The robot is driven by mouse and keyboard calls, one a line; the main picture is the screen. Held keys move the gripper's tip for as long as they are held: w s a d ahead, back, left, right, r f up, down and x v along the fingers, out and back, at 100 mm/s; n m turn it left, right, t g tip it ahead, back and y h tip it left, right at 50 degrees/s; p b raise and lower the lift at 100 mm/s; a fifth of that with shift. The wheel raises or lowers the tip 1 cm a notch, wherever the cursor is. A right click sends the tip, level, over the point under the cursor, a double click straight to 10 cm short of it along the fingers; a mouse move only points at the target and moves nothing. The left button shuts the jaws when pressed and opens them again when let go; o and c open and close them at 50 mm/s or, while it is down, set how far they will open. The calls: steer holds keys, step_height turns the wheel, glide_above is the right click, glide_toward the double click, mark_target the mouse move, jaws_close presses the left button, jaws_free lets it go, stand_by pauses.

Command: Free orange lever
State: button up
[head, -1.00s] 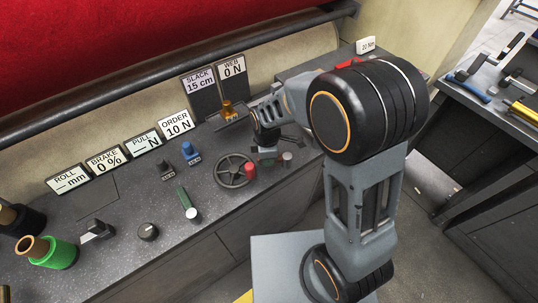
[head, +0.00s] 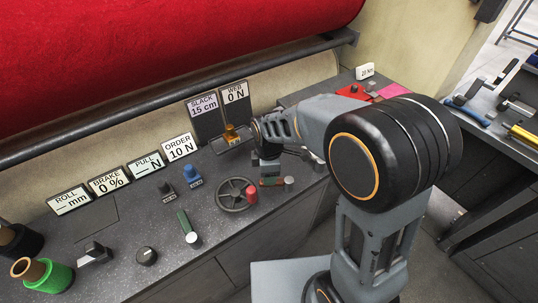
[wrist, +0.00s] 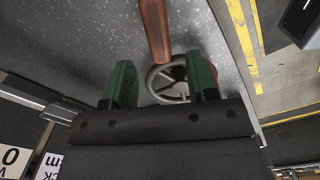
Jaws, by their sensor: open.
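Whether a finger touches the lever is unclear. The wrist hides part of the lever's surroundings in the head view.
The spoked handwheel (head: 237,195) with a red knob stands close left of my gripper. An amber part (head: 232,133) and display signs (head: 180,147) stand behind.

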step_height(320, 180, up, 9)
stand_by(0.3)
stand_by(0.5)
steer(key=s+d+r+m+t+p, duration=0.1)
steer(key=s+d+r+m+t, duration=0.1)
steer(key=s+d+m, duration=0.8)
steer(key=shift+s+d+r+m+t, duration=0.25)
steer(key=shift+d+m+t, duration=0.75)
steer(key=shift+m, duration=3.1)
steer(key=shift+w+d, duration=0.1)
steer(key=shift+d, duration=0.1)
steer(key=shift+c, duration=0.2)
